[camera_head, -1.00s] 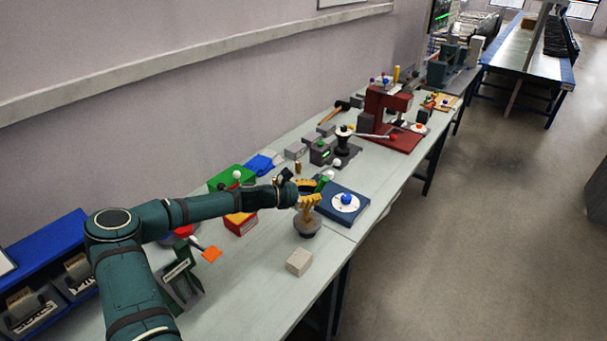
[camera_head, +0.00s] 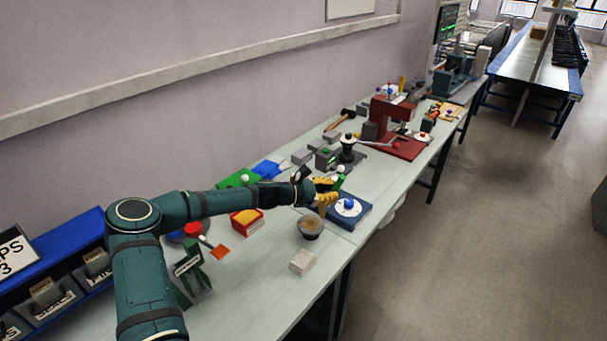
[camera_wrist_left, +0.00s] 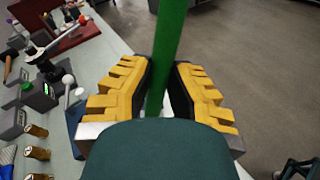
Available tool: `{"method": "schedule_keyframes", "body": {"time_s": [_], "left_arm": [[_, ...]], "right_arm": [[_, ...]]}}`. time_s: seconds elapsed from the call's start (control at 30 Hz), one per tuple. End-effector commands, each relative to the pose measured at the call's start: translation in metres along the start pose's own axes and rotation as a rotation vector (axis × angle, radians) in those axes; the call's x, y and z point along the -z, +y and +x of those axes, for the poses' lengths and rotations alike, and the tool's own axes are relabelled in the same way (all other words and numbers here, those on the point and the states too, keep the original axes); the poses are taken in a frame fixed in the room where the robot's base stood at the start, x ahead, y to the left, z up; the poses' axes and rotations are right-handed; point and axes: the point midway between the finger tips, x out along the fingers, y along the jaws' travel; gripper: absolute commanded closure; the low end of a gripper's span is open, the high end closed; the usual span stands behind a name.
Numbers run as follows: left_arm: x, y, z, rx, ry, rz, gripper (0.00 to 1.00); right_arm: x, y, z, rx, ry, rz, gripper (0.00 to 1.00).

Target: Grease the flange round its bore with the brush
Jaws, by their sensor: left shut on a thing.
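My left gripper (camera_head: 326,192), with yellow fingers, is shut on the green handle of the brush (camera_head: 339,182). In the left wrist view the green brush handle (camera_wrist_left: 167,50) stands up between the yellow fingers (camera_wrist_left: 160,92). The brush's lower end is too small to make out clearly. The gripper is above the bench, between a dark round pot with tan contents (camera_head: 311,228) and a blue square plate (camera_head: 362,214). The plate carries a white disc, likely the flange (camera_head: 346,211), with a blue knob (camera_head: 348,203) at its middle. My right gripper is not in view.
A pale block (camera_head: 302,262) lies near the front edge. A black-topped stand (camera_head: 347,148) and a red press (camera_head: 388,120) stand farther along the bench.

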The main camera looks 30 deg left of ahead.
Motion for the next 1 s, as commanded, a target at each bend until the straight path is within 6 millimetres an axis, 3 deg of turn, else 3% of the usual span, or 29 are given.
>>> {"method": "schedule_keyframes", "body": {"time_s": [0.33,1.0], "left_arm": [[-0.031,0.009,0.007,0.008,-0.002,0.003,1.0],[-0.033,0.009,0.008,0.009,-0.003,0.001,1.0]], "right_arm": [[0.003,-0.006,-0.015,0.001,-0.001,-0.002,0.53],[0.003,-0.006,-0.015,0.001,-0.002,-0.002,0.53]]}}
